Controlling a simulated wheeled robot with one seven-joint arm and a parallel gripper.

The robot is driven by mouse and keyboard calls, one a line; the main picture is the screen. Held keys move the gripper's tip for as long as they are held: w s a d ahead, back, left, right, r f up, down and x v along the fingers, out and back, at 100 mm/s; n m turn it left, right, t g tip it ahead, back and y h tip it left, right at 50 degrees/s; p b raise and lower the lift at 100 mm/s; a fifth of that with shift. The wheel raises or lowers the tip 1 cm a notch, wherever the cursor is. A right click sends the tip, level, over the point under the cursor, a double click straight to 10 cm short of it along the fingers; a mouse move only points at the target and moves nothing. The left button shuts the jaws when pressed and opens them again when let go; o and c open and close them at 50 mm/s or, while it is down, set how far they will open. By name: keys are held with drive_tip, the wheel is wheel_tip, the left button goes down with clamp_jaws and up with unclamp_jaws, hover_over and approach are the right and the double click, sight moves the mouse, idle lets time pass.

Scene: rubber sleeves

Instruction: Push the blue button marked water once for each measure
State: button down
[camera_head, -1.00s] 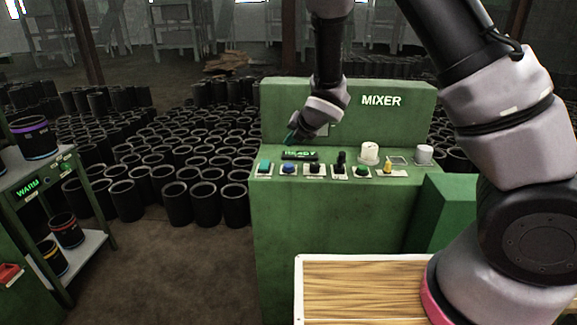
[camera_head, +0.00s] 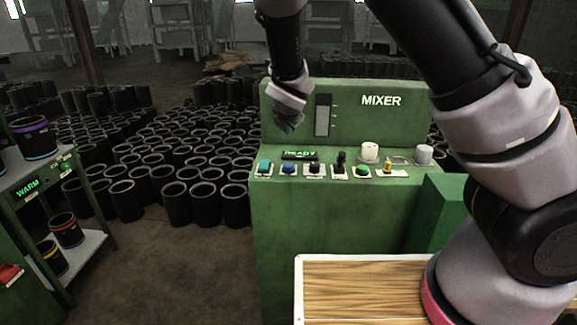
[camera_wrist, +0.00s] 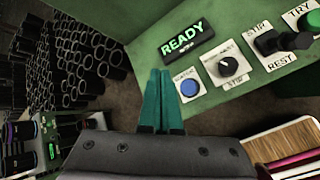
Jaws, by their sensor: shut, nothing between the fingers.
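The blue button (camera_head: 289,169) sits on the front shelf of the green mixer (camera_head: 300,220), second from the left in the row of controls. In the wrist view the blue button (camera_wrist: 188,88) is just right of my fingertips, on a white plate with a partly covered label. My gripper (camera_head: 288,128) is shut and empty, with teal fingers, held in the air above the left end of the mixer panel and apart from the button. The fingers also show in the wrist view (camera_wrist: 163,75). A teal button (camera_head: 264,167) is left of the blue one.
The lit READY display (camera_head: 299,155) is behind the buttons. A black knob (camera_head: 315,168), a lever (camera_head: 340,162) and a green button (camera_head: 361,170) continue the row. Black sleeves (camera_head: 160,150) crowd the floor. A green WARM cart (camera_head: 40,185) stands left; a wooden board (camera_head: 360,285) lies in front.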

sight(288, 167)
drive_tip(key=shift+f, duration=0.1)
drive_tip(key=shift+f, duration=4.3)
drive_tip(key=shift+f, duration=0.1)
drive_tip(key=shift+f, duration=0.3)
drive_tip(key=shift+f, duration=0.4)
drive_tip(key=shift+r, duration=0.8)
